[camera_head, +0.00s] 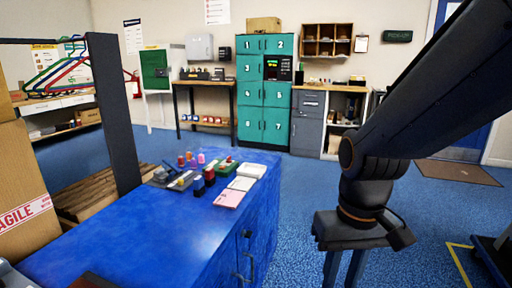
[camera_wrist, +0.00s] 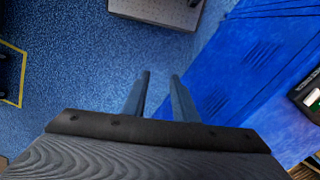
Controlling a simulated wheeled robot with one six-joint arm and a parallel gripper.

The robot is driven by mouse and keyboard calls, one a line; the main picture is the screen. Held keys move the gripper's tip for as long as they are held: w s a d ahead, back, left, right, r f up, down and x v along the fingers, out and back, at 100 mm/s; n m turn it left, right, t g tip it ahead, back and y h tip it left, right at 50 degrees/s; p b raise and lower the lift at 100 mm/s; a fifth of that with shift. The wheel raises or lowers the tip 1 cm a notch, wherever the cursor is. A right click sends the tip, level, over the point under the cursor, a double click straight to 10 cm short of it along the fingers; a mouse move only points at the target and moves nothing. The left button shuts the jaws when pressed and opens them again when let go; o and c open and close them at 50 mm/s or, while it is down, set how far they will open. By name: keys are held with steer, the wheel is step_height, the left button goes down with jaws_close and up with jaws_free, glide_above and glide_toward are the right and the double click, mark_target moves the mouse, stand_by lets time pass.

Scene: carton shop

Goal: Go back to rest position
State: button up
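My gripper (camera_head: 345,268) hangs at the lower right in the head view, pointing down over the blue carpet, to the right of the blue cabinet. Its fingertips run out of the bottom of that view. In the wrist view my gripper (camera_wrist: 160,76) shows two fingers apart, with bare blue floor between them. It is open and holds nothing.
The blue cabinet (camera_head: 130,240) stands close on the left, with stamps and paper pads on top; its side (camera_wrist: 235,70) shows in the wrist view. A carton (camera_head: 25,190) is at far left. Teal lockers (camera_head: 250,95) stand at the back. The middle floor (camera_head: 310,175) is clear.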

steer(key=d+r+p, duration=0.3)
steer(key=r+p, duration=0.3)
steer(key=p, duration=0.5)
steer(key=shift+s+d+m, duration=0.3)
steer(key=shift+d+m, duration=0.1)
steer(key=shift+o, duration=0.3)
